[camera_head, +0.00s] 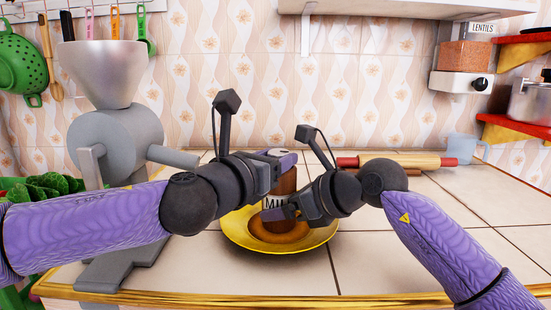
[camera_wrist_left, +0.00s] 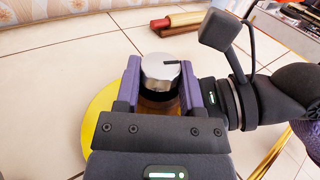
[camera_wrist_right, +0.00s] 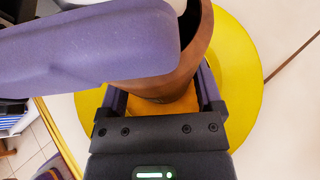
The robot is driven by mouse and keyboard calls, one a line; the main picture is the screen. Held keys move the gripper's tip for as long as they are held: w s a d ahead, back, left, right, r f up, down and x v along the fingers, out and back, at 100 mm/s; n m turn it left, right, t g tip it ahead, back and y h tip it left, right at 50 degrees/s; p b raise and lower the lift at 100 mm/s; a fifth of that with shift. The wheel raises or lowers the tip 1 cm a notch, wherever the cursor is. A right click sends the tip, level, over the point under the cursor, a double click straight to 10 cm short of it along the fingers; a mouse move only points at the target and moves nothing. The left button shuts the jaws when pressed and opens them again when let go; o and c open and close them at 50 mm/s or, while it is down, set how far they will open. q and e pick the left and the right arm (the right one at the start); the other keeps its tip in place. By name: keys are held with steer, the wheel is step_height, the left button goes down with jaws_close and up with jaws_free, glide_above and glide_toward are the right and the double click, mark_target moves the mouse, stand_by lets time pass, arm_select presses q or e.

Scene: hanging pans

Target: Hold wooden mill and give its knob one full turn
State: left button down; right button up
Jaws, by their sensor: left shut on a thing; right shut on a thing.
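The brown wooden mill (camera_head: 284,184), with part of a label showing, stands upright over a yellow plate (camera_head: 238,236). My left gripper (camera_head: 280,157) is at its top. In the left wrist view the mill's silvery knob (camera_wrist_left: 160,72), with a dark line on its top, sits between the purple fingers, which are shut on it. My right gripper (camera_head: 284,208) is shut on the lower body. In the right wrist view the wooden body (camera_wrist_right: 178,75) rises between its fingers, and a purple finger of my left gripper crosses above. The grippers hide much of the mill.
A large grey grinder with a funnel (camera_head: 110,130) stands close by my left arm. A rolling pin (camera_head: 395,161) lies behind to the right, near a blue mug (camera_head: 463,147). The tiled counter (camera_head: 430,225) is bare at the right.

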arm_select(q)
steer(key=shift+c, duration=1)
jaws_free()
steer(key=v, duration=1.2)
steer(key=shift+f, duration=0.1)
